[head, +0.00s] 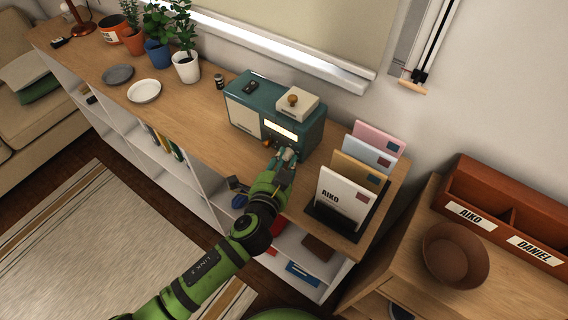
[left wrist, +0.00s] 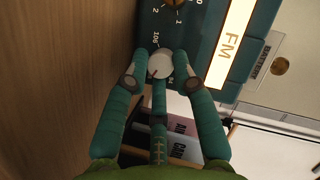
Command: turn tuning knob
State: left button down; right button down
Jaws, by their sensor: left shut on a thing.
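A teal radio (head: 255,95) with a cream speaker panel and a lit dial stands on the wooden shelf top. In the left wrist view its lit FM dial (left wrist: 236,42) shows beside a silver tuning knob (left wrist: 160,66) with printed numbers around it. My left gripper (head: 287,155) reaches the lower right of the radio's front. In the left wrist view its teal fingers (left wrist: 160,70) are closed around the silver knob. My right gripper is not in view.
A cream box with a brass knob (head: 297,103) sits on the radio. A letter rack with several envelopes (head: 345,195) stands close to the right of my gripper. Potted plants (head: 186,67) and plates (head: 144,91) are further left.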

pick_arm(q)
jog(key=shift+a+f+m+b, duration=0.1)
jog(key=shift+f+m+b, duration=0.05)
jog(key=shift+m+b, duration=0.15)
jog(key=shift+w, duration=0.1)
dwell(0.3)
jog(key=c, duration=1.3)
grip_release()
jog(key=v, duration=1.2)
